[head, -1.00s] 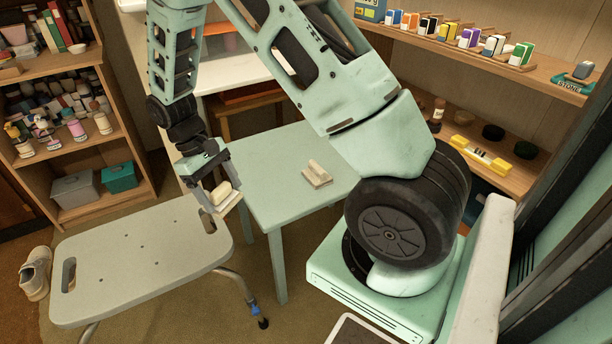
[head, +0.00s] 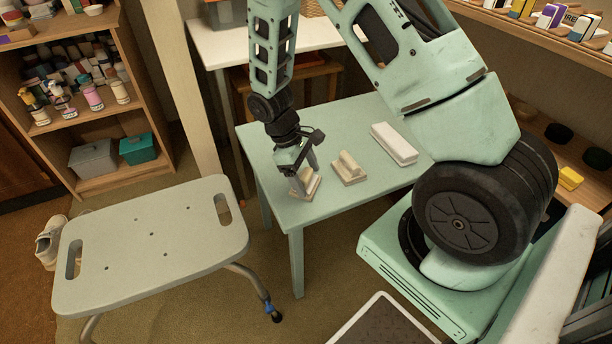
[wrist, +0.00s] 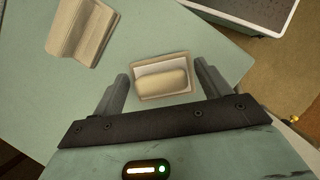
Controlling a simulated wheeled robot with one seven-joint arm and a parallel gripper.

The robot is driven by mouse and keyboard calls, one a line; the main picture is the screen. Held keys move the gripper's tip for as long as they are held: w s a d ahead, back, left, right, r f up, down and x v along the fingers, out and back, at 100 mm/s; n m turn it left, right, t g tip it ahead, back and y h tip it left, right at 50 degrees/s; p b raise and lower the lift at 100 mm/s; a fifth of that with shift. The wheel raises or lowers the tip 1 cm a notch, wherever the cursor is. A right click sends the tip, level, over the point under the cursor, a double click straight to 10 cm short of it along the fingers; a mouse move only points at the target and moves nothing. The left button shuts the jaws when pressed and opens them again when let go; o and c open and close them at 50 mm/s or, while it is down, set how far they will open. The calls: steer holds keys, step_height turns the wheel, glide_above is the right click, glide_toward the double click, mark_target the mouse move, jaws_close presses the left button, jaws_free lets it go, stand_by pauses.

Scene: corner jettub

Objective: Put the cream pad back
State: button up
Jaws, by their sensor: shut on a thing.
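My gripper (head: 302,178) is shut on a small cream block with a tan, pale-rimmed base (head: 306,188), which looks like the cream pad. It is low over the front left part of the green table (head: 325,120); I cannot tell whether its base touches the top. In the wrist view, the rounded cream top (wrist: 161,80) shows between the fingers of my gripper (wrist: 161,72). A similar tan block with a raised ridge (head: 349,168) stands just to its right, apart from it; it also shows in the wrist view (wrist: 82,32).
A long pale block (head: 395,144) lies farther right on the table, near my arm. A grey-green bench (head: 150,235) stands at front left. A shelf with bottles (head: 75,90) is at the back left, and another shelf (head: 550,145) at the right.

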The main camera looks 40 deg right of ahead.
steer(key=shift+f, duration=0.15)
steer(key=o, duration=1)
steer(key=shift+c, duration=0.2)
steer(key=p+v, duration=0.3)
steer(key=v, duration=0.9)
steer(key=s+a+r+n+t+y, duration=0.1)
steer(key=s+a+r, duration=0.3)
steer(key=a, duration=0.3)
steer(key=s+a+r+t+y, duration=0.1)
steer(key=s+a+r, duration=0.35)
steer(key=a, duration=0.25)
steer(key=s+a+r+t, duration=0.1)
steer(key=s+a+r, duration=0.1)
steer(key=s, duration=0.4)
steer(key=s+a+r+t, duration=0.1)
steer(key=s+a+r, duration=0.1)
steer(key=s+a, duration=0.2)
steer(key=s, duration=0.3)
steer(key=shift+a+r+n+y, duration=0.25)
steer(key=shift+r+n+y, duration=0.05)
steer(key=shift+n+y, duration=0.1)
